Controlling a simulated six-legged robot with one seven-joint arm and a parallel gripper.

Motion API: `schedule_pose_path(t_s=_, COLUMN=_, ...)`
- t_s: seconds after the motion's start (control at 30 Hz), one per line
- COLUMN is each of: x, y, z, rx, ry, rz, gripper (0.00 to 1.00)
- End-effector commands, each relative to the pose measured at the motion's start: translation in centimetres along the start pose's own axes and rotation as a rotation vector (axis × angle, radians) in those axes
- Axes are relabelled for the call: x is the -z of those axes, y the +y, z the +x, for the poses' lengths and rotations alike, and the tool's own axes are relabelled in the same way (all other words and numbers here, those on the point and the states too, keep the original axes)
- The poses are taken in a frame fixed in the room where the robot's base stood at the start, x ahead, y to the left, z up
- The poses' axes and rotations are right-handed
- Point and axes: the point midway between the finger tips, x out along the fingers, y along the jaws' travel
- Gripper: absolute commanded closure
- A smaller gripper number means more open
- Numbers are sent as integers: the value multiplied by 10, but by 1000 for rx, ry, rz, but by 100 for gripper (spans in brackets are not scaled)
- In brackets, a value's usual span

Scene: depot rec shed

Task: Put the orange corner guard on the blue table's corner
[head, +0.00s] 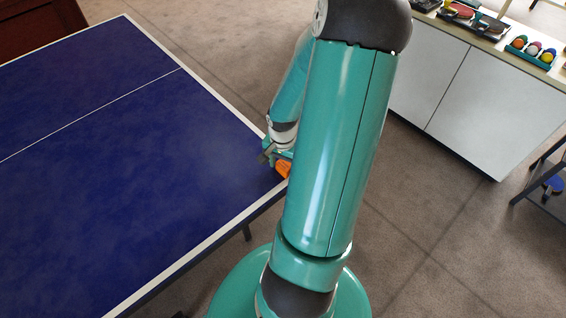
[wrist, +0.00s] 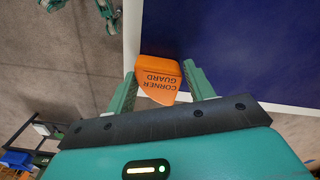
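The orange corner guard (wrist: 160,76), marked "CORNER GUARD", lies between the two fingers of my gripper (wrist: 160,78) in the wrist view. Both fingertips appear to touch its sides, so my gripper looks shut on it. The guard covers the corner of the blue table (wrist: 230,40), where the two white edge lines meet. I cannot tell whether it rests on the corner or is held just above it. In the head view the guard (head: 283,168) shows at the table's right corner, partly hidden by my arm, with the blue table (head: 110,150) to its left.
A white cabinet (head: 480,105) with trays of balls and paddles on top stands at the right. A dark rack (head: 548,185) stands at the right edge. Brown carpet floor (head: 430,220) is clear between the table and the cabinet.

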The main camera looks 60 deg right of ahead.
Motion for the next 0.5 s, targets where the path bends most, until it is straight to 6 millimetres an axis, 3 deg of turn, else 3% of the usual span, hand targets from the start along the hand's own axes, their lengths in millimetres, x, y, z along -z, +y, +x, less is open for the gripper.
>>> schedule_pose_path(t_s=0.07, x=0, y=0, z=0, rx=0, ry=0, rz=0, gripper=32)
schedule_pose_path(t_s=0.5, x=1, y=0, z=-9, rx=0, ry=5, rz=0, gripper=32)
